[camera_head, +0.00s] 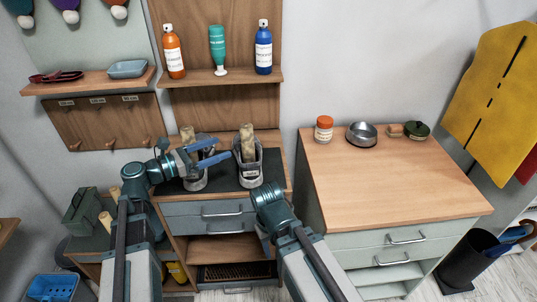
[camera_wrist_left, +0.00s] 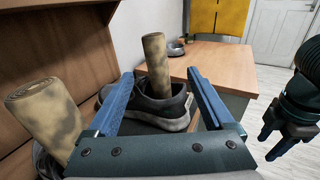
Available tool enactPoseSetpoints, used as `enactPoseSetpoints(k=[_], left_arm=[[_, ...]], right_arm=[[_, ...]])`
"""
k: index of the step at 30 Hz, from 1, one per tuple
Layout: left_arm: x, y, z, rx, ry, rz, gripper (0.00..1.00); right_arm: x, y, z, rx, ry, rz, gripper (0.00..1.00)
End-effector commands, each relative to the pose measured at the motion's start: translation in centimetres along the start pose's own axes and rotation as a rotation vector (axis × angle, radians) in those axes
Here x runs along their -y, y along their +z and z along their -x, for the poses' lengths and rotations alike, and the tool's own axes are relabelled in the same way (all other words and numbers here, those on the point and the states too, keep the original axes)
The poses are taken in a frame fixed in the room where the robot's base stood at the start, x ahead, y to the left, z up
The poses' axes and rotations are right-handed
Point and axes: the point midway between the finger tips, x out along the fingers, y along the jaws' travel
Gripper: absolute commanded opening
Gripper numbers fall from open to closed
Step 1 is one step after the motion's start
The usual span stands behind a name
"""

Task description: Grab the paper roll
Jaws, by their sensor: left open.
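A tan, mottled paper roll (camera_head: 247,143) stands upright in a dark grey shoe (camera_head: 249,175) on the dark worktop. A second roll (camera_head: 187,134) stands in another shoe (camera_head: 196,182) to its left. My left gripper (camera_head: 222,152) is open and empty, above the left shoe and pointing right. In the left wrist view, the right-hand roll (camera_wrist_left: 157,62) shows beyond the gap between the blue fingers (camera_wrist_left: 158,88), in its shoe (camera_wrist_left: 160,108). The left-hand roll (camera_wrist_left: 47,115) is close, outside the left finger. My right gripper (camera_wrist_left: 274,142) hangs low with its fingers apart, empty.
A wooden-topped cabinet (camera_head: 400,180) stands to the right, bearing an orange-lidded jar (camera_head: 324,128) and a metal bowl (camera_head: 362,134). A shelf (camera_head: 222,77) with several bottles is above the shoes. More tan rolls (camera_head: 105,221) are at the left. The cabinet's front top is clear.

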Motion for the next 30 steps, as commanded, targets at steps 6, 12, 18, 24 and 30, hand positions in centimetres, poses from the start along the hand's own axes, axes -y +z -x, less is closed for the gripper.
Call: enactPoseSetpoints(k=[6,12,18,24,30], left_arm=[[-0.8,0.5,0.6,0.039,0.020,0.051,0.86],[-0.8,0.6,-1.6,0.037,0.015,0.049,0.86],[-0.9,0.7,-5.5,0.036,0.013,0.047,0.86],[-0.9,0.8,-7.7,0.036,0.017,0.047,0.86],[-0.9,0.8,-8.1,0.036,0.018,0.046,0.86]], right_arm=[[0.1,0.0,-0.3,0.000,0.000,0.000,0.50],[0.0,0.0,-0.3,0.000,0.000,0.000,0.50],[0.0,0.0,-0.3,0.000,0.000,0.000,0.50],[0.0,0.0,-0.3,0.000,0.000,0.000,0.50],[0.0,0.0,-0.3,0.000,0.000,0.000,0.50]])
